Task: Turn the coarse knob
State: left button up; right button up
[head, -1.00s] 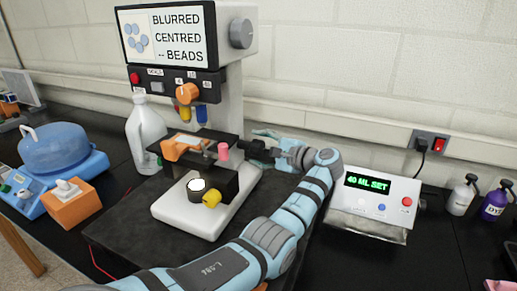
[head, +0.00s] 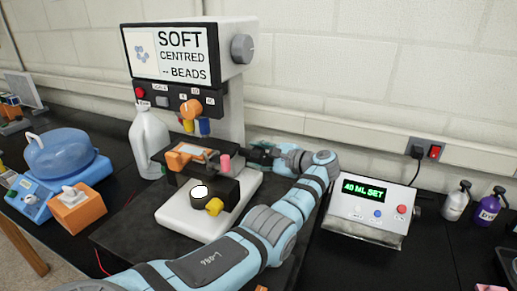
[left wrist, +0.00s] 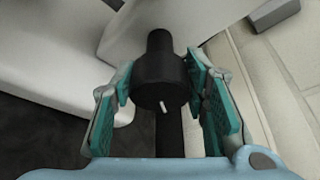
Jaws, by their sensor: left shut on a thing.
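The microscope stands mid-table in the head view, with a white base (head: 185,222), a black stage (head: 228,190) and a screen (head: 180,55) reading "SOFT CENTRED -- BEADS". In the left wrist view a black round knob (left wrist: 160,85), with a short white mark on its end face, sits between the teal pads of my left gripper (left wrist: 168,100). My left gripper (head: 262,155) is shut on this knob at the microscope's right side. In the head view the gripper mostly hides the knob. My right gripper is not in view.
A control box (head: 372,205) showing "40 ML SET" stands right of my left arm. A white jug (head: 147,145) stands behind the stage at left. A blue-lidded device (head: 60,160) and an orange tissue box (head: 78,210) are farther left. Bottles (head: 457,200) stand at far right.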

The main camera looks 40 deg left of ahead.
pick_arm(q)
jog(key=o, duration=1.1)
jog(key=shift+o, duration=0.2)
jog(key=v, duration=1.2)
